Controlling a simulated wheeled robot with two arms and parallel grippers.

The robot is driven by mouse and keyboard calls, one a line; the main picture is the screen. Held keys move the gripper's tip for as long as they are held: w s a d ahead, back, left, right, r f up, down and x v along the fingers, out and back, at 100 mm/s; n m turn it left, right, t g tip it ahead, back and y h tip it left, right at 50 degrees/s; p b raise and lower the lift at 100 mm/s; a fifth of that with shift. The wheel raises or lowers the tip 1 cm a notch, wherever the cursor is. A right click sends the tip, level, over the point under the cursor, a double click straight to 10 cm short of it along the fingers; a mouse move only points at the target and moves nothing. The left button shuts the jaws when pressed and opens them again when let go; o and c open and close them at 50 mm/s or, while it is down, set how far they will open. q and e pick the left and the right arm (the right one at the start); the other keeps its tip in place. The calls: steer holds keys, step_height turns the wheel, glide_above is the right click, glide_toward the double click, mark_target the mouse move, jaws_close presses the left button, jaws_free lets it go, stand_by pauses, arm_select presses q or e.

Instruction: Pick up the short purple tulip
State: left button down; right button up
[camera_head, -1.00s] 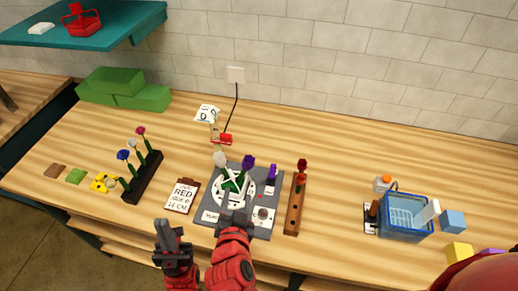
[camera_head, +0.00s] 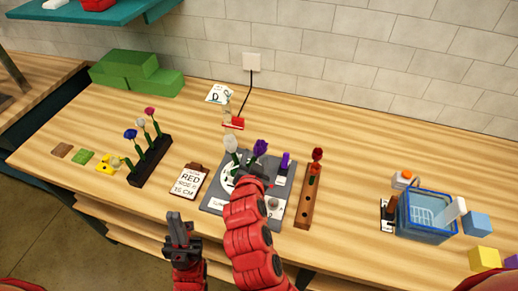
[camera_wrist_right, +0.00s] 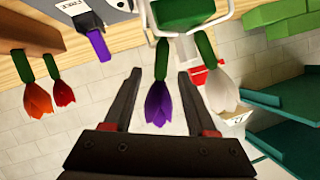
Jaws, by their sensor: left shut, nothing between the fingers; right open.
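A purple tulip (camera_head: 260,147) stands beside a white tulip (camera_head: 231,144) in a holder on the grey station board (camera_head: 214,206). In the right wrist view, the purple tulip (camera_wrist_right: 158,104) hangs head down in the picture between the spread fingers of my right gripper (camera_wrist_right: 160,74), with visible room on both sides. In the head view my right gripper (camera_head: 258,176) is over the board, partly hiding the holder and stems. My left gripper (camera_head: 178,226) is shut and empty near the table's front edge.
A dark rack (camera_head: 150,161) with several flowers is on the left. A purple upright item (camera_head: 286,160) is close by on the board. A blue basket (camera_head: 425,236) stands at right.

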mark_target(255, 158)
steer(key=p+x, duration=0.2)
steer(key=x, duration=0.1)
steer(key=shift+w+f, duration=0.1)
steer(key=shift+f, duration=0.05)
steer(key=shift+x, duration=0.75)
steer(key=shift+a+f, duration=0.1)
steer(key=shift+f, duration=0.05)
jaws_close()
